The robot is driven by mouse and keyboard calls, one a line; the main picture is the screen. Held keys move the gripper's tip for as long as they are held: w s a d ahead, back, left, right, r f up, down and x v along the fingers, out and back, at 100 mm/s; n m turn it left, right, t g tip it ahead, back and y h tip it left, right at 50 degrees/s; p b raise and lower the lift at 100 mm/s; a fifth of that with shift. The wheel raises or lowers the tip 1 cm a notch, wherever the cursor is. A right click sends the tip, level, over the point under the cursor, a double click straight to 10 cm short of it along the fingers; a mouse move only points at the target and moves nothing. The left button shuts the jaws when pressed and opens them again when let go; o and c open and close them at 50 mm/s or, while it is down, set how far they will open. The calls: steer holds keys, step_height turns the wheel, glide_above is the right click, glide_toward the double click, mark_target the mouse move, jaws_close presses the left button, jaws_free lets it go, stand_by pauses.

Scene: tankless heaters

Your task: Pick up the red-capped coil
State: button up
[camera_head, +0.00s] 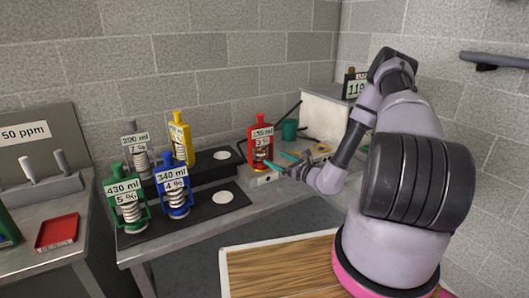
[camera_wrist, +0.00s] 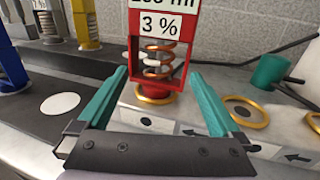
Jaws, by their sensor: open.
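The red-capped coil (camera_head: 261,143) is a red frame around a copper-coloured spring, with a label reading 3 %. It stands upright on a small pale block at the back of the bench. In the wrist view the red-capped coil (camera_wrist: 137,45) is straight ahead, its top cut off by the frame edge. My gripper (camera_head: 281,161) is at the coil's lower right in the head view. In the wrist view my gripper (camera_wrist: 158,74) is open, with one teal finger on either side of the coil's lower part. I cannot tell whether either finger touches it.
Green (camera_head: 114,186), blue (camera_head: 161,188), yellow (camera_head: 188,140) and grey (camera_head: 127,140) coils stand on black stepped racks with empty white discs. A red tray (camera_head: 56,232) lies far left.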

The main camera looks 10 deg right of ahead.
mark_target(265, 152)
steer(key=x, duration=0.9)
steer(key=shift+w+a+r, duration=0.2)
steer(key=shift+w+r, duration=0.1)
jaws_close()
